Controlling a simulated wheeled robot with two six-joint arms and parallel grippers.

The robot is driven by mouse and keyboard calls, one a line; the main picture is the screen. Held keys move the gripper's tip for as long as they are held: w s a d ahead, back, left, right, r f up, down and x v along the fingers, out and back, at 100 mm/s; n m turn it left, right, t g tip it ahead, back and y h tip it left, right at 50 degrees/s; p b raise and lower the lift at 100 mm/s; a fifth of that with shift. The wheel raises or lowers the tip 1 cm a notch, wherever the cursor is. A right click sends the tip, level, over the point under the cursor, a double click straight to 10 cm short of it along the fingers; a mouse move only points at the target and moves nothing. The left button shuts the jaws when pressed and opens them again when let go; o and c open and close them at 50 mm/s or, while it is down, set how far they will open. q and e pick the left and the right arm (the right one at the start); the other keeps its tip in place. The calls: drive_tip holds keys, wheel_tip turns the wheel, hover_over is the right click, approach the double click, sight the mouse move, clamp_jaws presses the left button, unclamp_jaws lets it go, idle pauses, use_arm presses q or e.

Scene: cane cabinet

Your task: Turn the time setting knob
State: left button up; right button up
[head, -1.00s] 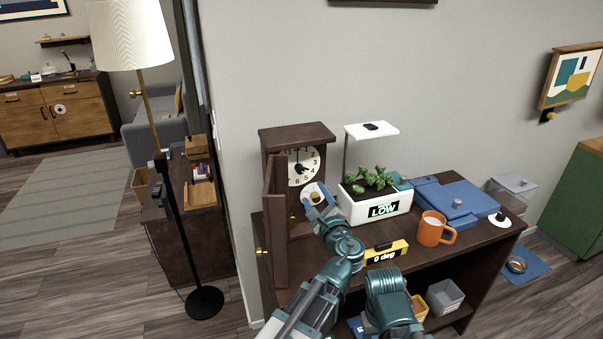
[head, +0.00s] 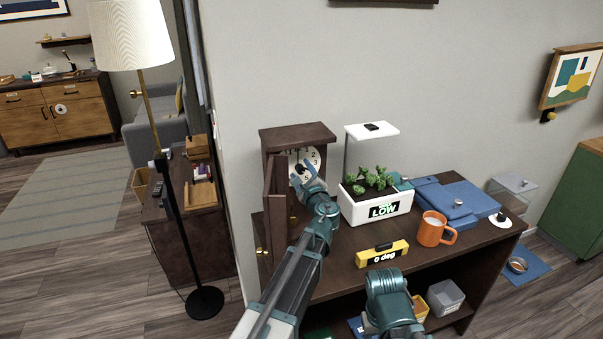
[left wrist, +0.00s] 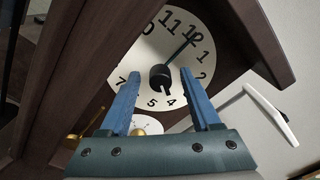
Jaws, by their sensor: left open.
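A dark wooden clock case (head: 292,133) stands at the table's back left with its door (head: 277,205) swung open. Its white dial (left wrist: 123,74) shows numerals, a green hand and a black central knob (left wrist: 160,77). In the left wrist view my left gripper (left wrist: 155,82) is open, its blue fingers one on each side of the black knob; I cannot tell whether they touch it. In the head view my left gripper (head: 300,173) hides much of the dial (head: 314,156). A brass knob on a smaller white dial (left wrist: 147,127) shows below, partly hidden. My right gripper's fingers are not visible.
A white planter (head: 378,207) with a lamp stands right of the clock. An orange mug (head: 434,229), a yellow level (head: 382,253) and a blue case (head: 455,199) are also on the dark table. The open door stands close left of my left arm.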

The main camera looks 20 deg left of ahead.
use_arm(q)
clamp_jaws()
idle(0.3)
drive_tip(key=shift+n, duration=0.3)
drive_tip(key=n, duration=0.5)
drive_tip(key=shift+n, duration=0.3)
drive_tip(key=n, duration=0.5)
drive_tip(key=shift+f+n+b, duration=0.1)
drive_tip(key=shift+n+b, duration=0.2)
drive_tip(key=shift+b, duration=0.1)
unclamp_jaws()
